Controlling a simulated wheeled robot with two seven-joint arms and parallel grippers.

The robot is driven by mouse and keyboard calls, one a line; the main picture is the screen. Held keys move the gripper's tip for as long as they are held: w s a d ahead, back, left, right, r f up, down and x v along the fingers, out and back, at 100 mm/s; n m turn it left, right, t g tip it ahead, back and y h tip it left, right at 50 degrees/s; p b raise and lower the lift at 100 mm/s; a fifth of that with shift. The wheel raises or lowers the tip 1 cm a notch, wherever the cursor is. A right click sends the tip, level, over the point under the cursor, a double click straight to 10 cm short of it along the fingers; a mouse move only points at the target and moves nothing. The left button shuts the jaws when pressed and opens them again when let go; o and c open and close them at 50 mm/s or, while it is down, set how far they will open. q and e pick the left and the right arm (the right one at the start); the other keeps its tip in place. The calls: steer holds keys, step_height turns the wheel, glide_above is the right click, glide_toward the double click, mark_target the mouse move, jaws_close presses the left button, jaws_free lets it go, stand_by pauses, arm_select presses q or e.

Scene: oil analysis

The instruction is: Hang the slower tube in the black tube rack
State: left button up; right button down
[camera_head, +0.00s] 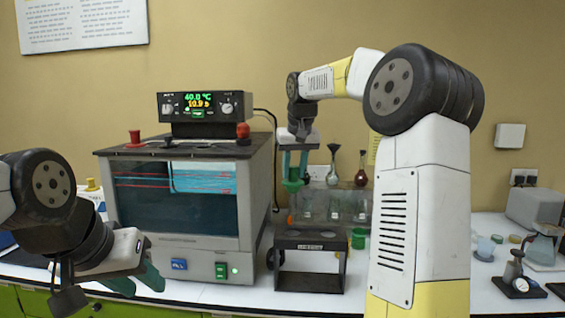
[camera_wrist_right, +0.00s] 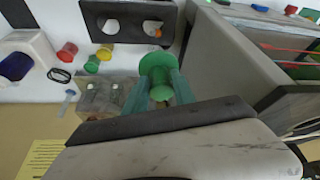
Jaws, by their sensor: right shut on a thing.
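The black tube rack (camera_head: 312,244) stands on the counter right of the bath. In the right wrist view, its dark top plate (camera_wrist_right: 96,12) shows two round openings, both seemingly empty. My right gripper (camera_head: 293,172) is above and behind the rack in the head view. It is shut on a tube with a green top (camera_wrist_right: 157,62), which sits between the teal fingers in the right wrist view. The tube's lower part is hard to see. My left gripper (camera_head: 138,280) is low at the front left, its teal fingers apart and empty, away from the rack.
The bath (camera_head: 190,250), with a glass front and lit control box (camera_head: 204,106), stands left of the rack. A green cup (camera_head: 358,238) is close to the rack's right. Small bottles and instruments stand at far right.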

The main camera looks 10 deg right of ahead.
mark_target(294, 214)
steer(key=shift+f, duration=7.2)
steer(key=shift+s+f, duration=0.15)
steer(key=shift+f, duration=0.25)
steer(key=c, duration=0.9)
jaws_free()
steer(key=shift+c, duration=0.2)
